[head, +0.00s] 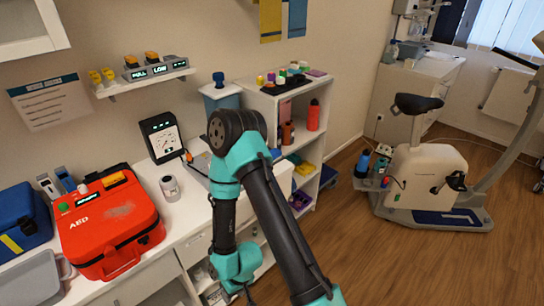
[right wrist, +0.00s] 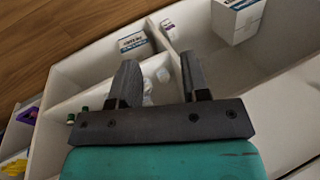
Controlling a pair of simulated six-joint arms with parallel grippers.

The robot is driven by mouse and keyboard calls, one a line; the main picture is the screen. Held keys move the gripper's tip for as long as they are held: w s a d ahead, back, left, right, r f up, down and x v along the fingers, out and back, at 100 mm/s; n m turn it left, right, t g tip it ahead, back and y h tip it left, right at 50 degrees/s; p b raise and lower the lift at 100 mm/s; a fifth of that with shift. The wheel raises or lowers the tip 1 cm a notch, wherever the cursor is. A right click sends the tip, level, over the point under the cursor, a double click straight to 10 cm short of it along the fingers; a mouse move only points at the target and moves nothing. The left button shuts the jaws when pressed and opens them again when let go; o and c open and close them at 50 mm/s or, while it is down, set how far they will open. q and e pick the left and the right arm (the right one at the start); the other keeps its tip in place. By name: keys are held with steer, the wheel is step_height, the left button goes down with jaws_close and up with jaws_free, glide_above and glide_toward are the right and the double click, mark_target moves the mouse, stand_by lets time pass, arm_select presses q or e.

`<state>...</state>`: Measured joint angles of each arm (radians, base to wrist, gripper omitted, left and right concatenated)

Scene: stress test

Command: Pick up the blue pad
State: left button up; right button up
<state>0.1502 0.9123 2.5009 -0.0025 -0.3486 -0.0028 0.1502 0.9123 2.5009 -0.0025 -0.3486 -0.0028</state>
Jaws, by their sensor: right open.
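I cannot make out for certain which thing is the blue pad. A flat dark blue mat (head: 447,217) lies under the exercise bike in the head view, and a dark blue bag (head: 24,224) sits at the left end of the counter. In the right wrist view my right gripper (right wrist: 160,78) is open, with nothing between its two dark fingers. It hangs over an open white drawer or bin (right wrist: 85,68). In the head view my right arm reaches down in front of the counter, and its fingers are not clearly seen. My left gripper is not in view.
White boxes (right wrist: 238,18) lie in the bin below the right gripper. A red AED case (head: 112,222), a small jar (head: 170,188) and a black gauge unit (head: 161,138) stand on the counter. An open shelf (head: 311,153) stands behind my arm. The wooden floor at right is mostly clear.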

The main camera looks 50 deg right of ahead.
stand_by(0.3)
steer(key=o, duration=0.6)
steer(key=shift+o, duration=0.2)
